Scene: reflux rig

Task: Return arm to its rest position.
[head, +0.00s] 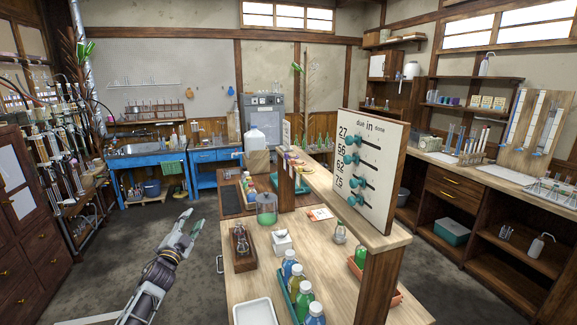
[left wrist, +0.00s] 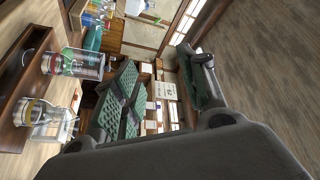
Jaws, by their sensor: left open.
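My left arm (head: 160,275) reaches in from the lower left of the head view. Its gripper (head: 191,224) is raised over the dark floor, to the left of the wooden bench (head: 250,292). The gripper is open, with nothing seen between its fingers. In the left wrist view the two green-padded fingers (left wrist: 160,85) stand apart, with a gap showing the room behind them. My right gripper does not show in either view.
On the bench stand a jar with green liquid (head: 267,209), a dark wooden tray (head: 243,249), a white tray (head: 254,312) and several capped bottles (head: 304,300). A board with knobs (head: 369,170) stands on the bench's raised shelf. Floor left of the bench is clear.

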